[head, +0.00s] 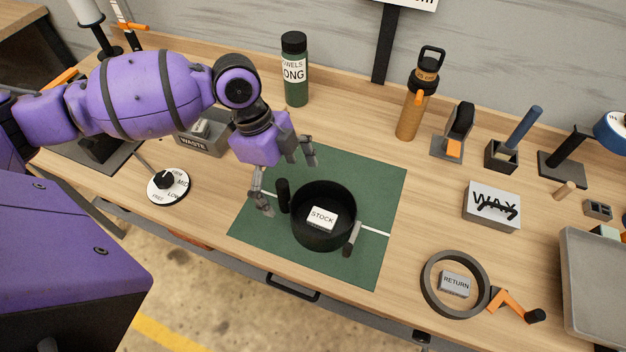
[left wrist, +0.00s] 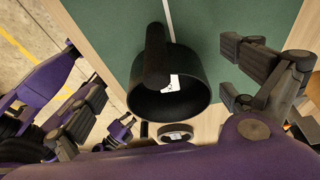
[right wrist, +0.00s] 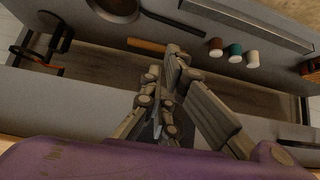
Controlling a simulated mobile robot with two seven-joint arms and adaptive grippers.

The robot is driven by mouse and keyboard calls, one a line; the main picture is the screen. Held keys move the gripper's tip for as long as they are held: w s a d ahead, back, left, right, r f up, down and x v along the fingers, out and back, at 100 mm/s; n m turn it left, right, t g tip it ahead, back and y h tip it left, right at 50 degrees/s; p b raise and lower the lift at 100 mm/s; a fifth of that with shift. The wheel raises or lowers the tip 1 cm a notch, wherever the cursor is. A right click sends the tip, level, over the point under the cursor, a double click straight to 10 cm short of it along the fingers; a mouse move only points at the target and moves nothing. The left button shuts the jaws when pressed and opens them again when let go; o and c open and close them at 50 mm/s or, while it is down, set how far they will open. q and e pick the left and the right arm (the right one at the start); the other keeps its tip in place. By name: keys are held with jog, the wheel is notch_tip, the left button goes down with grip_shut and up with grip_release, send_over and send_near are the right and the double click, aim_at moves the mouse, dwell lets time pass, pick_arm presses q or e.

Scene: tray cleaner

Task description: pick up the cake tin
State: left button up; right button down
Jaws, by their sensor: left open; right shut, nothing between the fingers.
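The cake tin is probably the round black tin (head: 350,222) on the green mat (head: 385,180). A white STOCK card lies inside it. An upright black post (head: 283,196) stands at its left side and a grey lug (head: 352,238) at its right. My left gripper (head: 285,178) is open just left of the tin, its fingers spread on either side of the post and not closed on it. In the left wrist view the tin (left wrist: 192,105) lies between the spread fingers. My right gripper (right wrist: 172,70) is shut and empty in the right wrist view, above a grey drawer-like space.
A green bottle (head: 295,72) and an orange flask (head: 415,100) stand behind the mat. A WASTE box (head: 203,140) and a dial (head: 168,186) are left. A WAX block (head: 491,206), a ring (head: 428,290) and a grey tray (head: 595,285) are right. The mat's right part is clear.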

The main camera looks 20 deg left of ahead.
aim_at(316, 215)
pick_arm(q)
jog(key=shift+h, duration=0.6)
jog(key=d, duration=0.2)
jog(key=d+f, duration=0.1)
jog(key=d, duration=0.1)
jog(key=shift+s+d, duration=0.1)
jog(key=shift+s, duration=0.25)
jog(key=x, duration=0.3)
jog(key=shift+w+f, duration=0.2)
jog(key=shift+f, duration=0.2)
jog(key=shift+d+f, duration=0.25)
jog(key=shift+f, duration=0.2)
jog(key=c, duration=1.1)
jog(key=shift+r, duration=0.1)
jog(key=shift+c, duration=0.3)
pick_arm(e)
jog(key=s, duration=0.1)
jog(key=s+d+f, duration=0.1)
jog(key=shift+s, duration=0.3)
